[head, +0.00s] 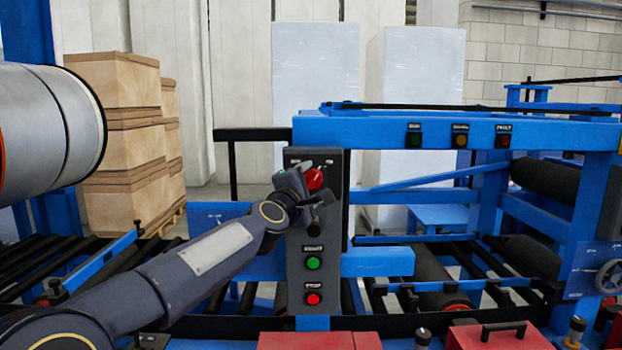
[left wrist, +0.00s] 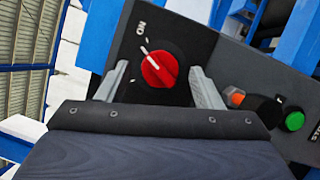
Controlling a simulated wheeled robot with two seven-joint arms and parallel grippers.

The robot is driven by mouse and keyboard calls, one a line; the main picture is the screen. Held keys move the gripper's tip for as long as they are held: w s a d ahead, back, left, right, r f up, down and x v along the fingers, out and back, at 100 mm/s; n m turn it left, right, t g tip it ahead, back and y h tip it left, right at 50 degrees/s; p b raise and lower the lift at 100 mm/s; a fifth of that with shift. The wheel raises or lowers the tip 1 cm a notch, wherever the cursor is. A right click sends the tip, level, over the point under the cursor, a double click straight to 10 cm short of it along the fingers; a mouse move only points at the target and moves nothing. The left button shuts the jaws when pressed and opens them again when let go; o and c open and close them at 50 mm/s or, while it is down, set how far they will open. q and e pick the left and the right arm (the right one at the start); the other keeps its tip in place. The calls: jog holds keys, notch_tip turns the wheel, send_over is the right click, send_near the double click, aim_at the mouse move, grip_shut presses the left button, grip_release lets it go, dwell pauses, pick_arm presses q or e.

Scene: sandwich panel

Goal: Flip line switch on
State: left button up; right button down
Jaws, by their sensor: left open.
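The line switch is a red rotary knob (head: 315,179) near the top of a dark grey control box (head: 328,222). In the left wrist view the red knob (left wrist: 160,69) has a white pointer line toward the upper left, and a white ON label is on the plate above it. My left gripper (head: 310,190) is at the knob in the head view and partly covers it. In the left wrist view its two open fingers (left wrist: 158,82) stand on either side of the knob. I cannot tell whether they touch it. My right gripper is not in view.
Below the knob are a green button (head: 313,263) and a red button (head: 313,299). A blue machine frame (head: 380,131) with small lamps is to the right, and rollers run behind the box. Stacked cartons (head: 120,150) stand at the left. Red boxes (head: 490,336) are at the bottom.

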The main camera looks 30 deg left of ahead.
pick_arm(q)
jog(key=shift+w+a, duration=0.15)
jog(key=shift+w, duration=0.25)
jog(key=c, duration=1)
jog(key=shift+o, duration=0.2)
jog(key=shift+r+p, duration=0.2)
jog(key=shift+p, duration=0.25)
jog(key=m+p, duration=0.1)
jog(key=p, duration=0.1)
jog(key=m+g+p, duration=0.1)
jog(key=p, duration=0.1)
jog(key=shift+r+m+h, duration=0.25)
jog(key=shift+m+h, duration=0.05)
jog(key=shift+f+m+p, duration=0.2)
jog(key=shift+m+p, duration=0.2)
jog(key=shift+p, duration=0.05)
jog(key=shift+f, duration=0.15)
